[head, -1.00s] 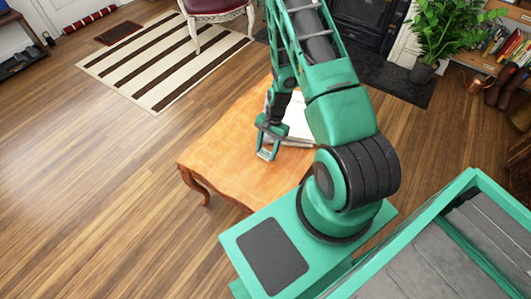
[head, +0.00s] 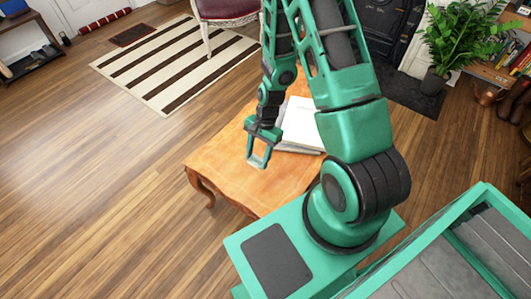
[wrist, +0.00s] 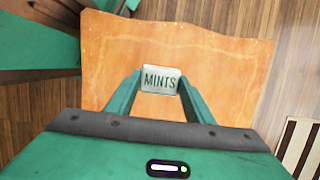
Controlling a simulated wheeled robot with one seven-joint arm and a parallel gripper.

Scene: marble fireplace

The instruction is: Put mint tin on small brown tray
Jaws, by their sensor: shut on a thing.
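The mint tin (wrist: 160,80) is a small pale, silvery tin lettered MINTS. In the wrist view it sits between the fingertips of my gripper (wrist: 160,88), which is shut on it. In the head view my gripper (head: 257,161) hangs over the front left part of the wooden table (head: 218,160). The tin is too small to make out clearly there. The wrist view shows bare orange tabletop (wrist: 225,65) beyond the tin. I cannot make out a small brown tray in either view.
Papers or books (head: 303,125) lie on the table to the right of my gripper. A red-seated chair (head: 228,10) stands on a striped rug (head: 165,65) behind. A potted plant (head: 462,40) stands at the back right. The wooden floor left of the table is clear.

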